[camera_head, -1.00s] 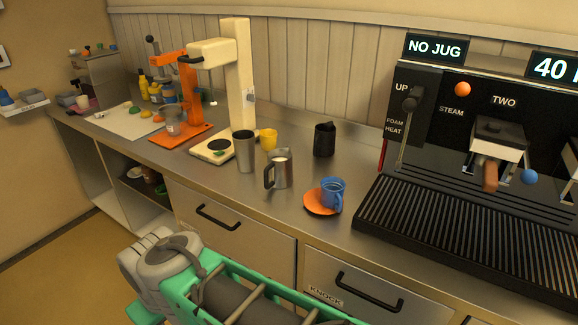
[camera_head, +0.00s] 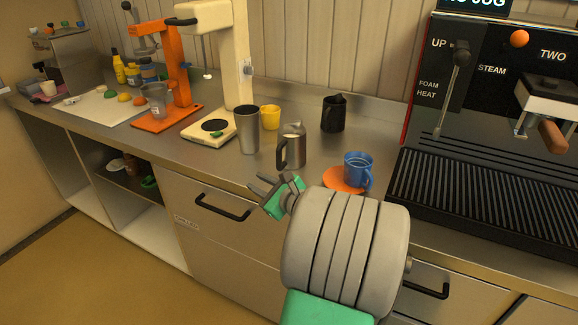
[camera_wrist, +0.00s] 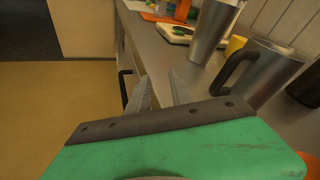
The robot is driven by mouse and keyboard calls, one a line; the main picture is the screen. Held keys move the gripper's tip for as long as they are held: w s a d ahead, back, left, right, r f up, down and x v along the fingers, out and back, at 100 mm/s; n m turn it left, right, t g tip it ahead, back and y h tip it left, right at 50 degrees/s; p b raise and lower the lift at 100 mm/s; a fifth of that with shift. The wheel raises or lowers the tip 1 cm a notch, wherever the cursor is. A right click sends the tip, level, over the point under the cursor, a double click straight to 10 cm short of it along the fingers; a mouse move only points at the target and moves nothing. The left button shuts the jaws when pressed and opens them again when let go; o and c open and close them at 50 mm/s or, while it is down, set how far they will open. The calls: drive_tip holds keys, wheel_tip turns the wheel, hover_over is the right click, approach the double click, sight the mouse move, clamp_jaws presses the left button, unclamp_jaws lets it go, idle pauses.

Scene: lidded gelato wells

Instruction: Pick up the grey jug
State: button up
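The grey jug (camera_head: 293,148) is metallic with a dark handle. It stands upright on the steel counter (camera_head: 215,160), and something pale shows at its mouth. In the wrist view the jug (camera_wrist: 268,75) is at the right, with its black handle turned toward my gripper. My gripper (camera_head: 260,184) is at the counter's front edge, in front and to the left of the jug. In the wrist view my gripper's two fingers (camera_wrist: 159,90) are apart with nothing between them. They do not touch the jug.
A tall metal cup (camera_head: 248,132) stands close left of the jug, with a yellow cup (camera_head: 271,117) behind. A black jug (camera_head: 333,115) stands behind right. A blue mug (camera_head: 358,168) is on an orange saucer (camera_head: 338,181) at the right. A drawer handle (camera_head: 222,208) juts out below.

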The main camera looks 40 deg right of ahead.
sight(280, 162)
drive_tip(key=s+d+m+h, duration=0.1)
drive_tip(key=d+m, duration=0.1)
drive_tip(key=s+d+r+m+t+h, duration=0.1)
drive_tip(key=s+d+m, duration=0.1)
drive_tip(key=d+m, duration=0.1)
drive_tip(key=s+d+m+t+h, duration=0.1)
drive_tip(key=d+m, duration=0.2)
drive_tip(key=shift+s+d+r+h+b, duration=0.15)
drive_tip(key=shift+d+r+h+b, duration=0.05)
drive_tip(key=shift+h+b, duration=0.1)
drive_tip(key=x, duration=0.6)
drive_tip(key=shift+w+a, duration=0.25)
drive_tip(key=shift+w, duration=0.15)
drive_tip(key=shift+w+d, duration=0.15)
drive_tip(key=shift+w, duration=0.15)
drive_tip(key=shift+c, duration=0.6)
clamp_jaws()
